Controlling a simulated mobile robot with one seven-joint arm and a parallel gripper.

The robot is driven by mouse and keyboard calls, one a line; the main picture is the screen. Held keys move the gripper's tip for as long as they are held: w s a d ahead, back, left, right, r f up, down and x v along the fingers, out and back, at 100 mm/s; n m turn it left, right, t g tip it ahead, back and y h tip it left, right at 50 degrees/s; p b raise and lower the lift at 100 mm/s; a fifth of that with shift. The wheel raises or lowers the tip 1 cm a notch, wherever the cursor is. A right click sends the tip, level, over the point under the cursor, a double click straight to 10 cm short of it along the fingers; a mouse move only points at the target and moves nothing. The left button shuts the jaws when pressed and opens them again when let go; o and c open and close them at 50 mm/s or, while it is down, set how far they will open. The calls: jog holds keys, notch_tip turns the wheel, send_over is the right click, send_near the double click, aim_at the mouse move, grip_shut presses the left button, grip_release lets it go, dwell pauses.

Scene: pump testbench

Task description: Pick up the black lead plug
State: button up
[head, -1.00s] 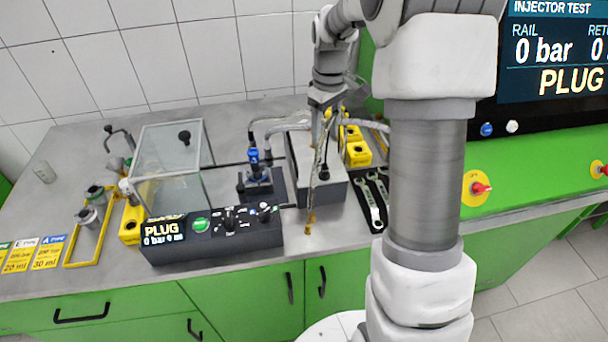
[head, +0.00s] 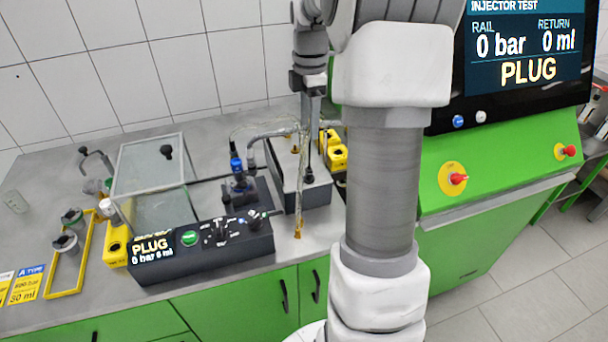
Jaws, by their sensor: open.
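A small black plug (head: 308,175) that appears to be the lead plug hangs at the front of the grey box (head: 318,196), on a thin dark lead. My gripper (head: 308,122) points down above the back of this box, higher than the plug and apart from it. Its jaws are open and small in view, and I see nothing held between them. A clear hose with a brass-coloured end (head: 298,232) hangs down close to the plug, in front of the box.
A blue-topped injector (head: 237,165) stands left of the box. The control box (head: 205,250) reads PLUG in front. A glass-lidded case (head: 150,185) and yellow holders (head: 336,157) stand nearby. My arm hides the bench to the right.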

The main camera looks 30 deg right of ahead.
send_over(309, 169)
jog(key=f, duration=0.9)
jog(key=shift+s+a+f, duration=0.2)
jog(key=shift+s+f, duration=0.05)
jog(key=shift+f, duration=0.15)
jog(key=shift+w+d+f+p, duration=0.15)
jog(key=shift+f+p, duration=0.1)
jog(key=shift+f, duration=1.2)
jog(key=shift+w+d+f+p, duration=0.15)
jog(key=shift+f+p, duration=0.1)
jog(key=shift+f, duration=1.15)
grip_shut()
